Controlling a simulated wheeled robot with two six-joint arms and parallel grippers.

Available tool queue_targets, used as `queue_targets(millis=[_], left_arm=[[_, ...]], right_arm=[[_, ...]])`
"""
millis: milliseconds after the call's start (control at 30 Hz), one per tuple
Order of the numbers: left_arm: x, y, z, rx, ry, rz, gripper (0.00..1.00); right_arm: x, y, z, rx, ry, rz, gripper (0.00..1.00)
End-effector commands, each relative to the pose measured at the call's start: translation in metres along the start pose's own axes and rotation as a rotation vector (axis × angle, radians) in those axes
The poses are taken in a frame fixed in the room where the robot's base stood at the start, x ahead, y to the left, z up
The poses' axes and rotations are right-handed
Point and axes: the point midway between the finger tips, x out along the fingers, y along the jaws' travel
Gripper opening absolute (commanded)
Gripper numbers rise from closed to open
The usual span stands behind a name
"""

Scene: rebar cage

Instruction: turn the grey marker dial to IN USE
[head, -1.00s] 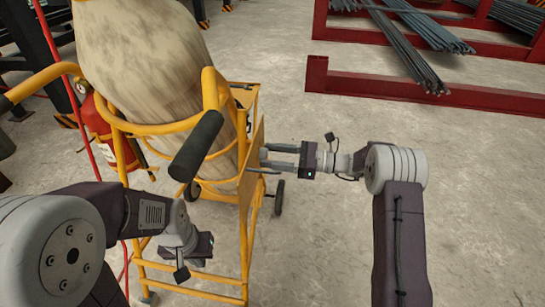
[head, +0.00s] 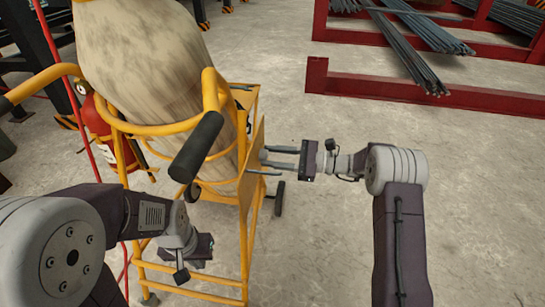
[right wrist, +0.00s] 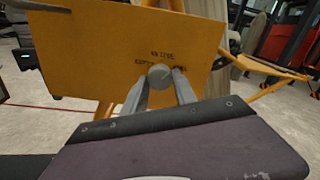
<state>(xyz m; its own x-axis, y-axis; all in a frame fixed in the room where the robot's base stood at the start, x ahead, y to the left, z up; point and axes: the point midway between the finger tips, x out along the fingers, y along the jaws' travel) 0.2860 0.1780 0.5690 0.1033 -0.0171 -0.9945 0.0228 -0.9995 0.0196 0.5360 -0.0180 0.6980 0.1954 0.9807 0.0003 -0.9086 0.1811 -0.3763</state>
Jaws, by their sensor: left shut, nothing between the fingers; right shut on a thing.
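The grey marker dial (right wrist: 160,76) is a small round knob on a yellow plate (right wrist: 90,45) in the right wrist view. Black lettering sits above and beside it; the top word looks like IN USE, the others are partly hidden. The dial's pointer mark is too small to read. My right gripper (right wrist: 161,88) is shut on the dial, one finger on each side.
The yellow cart (head: 190,270) carries a large mottled cylinder (head: 150,70) and a red fire extinguisher (head: 97,125). A black-gripped handle (head: 196,147) juts toward me. A red rack (head: 400,90) with rebar stands at the back right. The floor to the right is clear.

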Motion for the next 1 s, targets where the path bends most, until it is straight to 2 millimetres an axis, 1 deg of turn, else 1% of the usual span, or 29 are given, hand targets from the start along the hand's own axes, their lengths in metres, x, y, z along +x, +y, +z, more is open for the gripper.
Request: queue_targets(millis=[200, 500, 700, 1000], left_arm=[[0.008, 0.000, 0.001, 0.000, 0.000, 0.000, 0.00], [0.020, 0.000, 0.002, 0.000, 0.000, 0.000, 0.00], [0.026, -0.001, 0.003, 0.000, 0.000, 0.000, 0.00], [0.031, -0.001, 0.003, 0.000, 0.000, 0.000, 0.00]], right_arm=[[0.000, 0.001, -0.002, -0.202, 0.001, 0.002, 0.00], [0.000, 0.001, -0.003, -0.446, 0.001, 0.002, 0.00], [0.000, 0.000, -0.002, -0.560, 0.001, 0.002, 0.00], [0.000, 0.000, -0.001, -0.647, 0.001, 0.003, 0.00]])
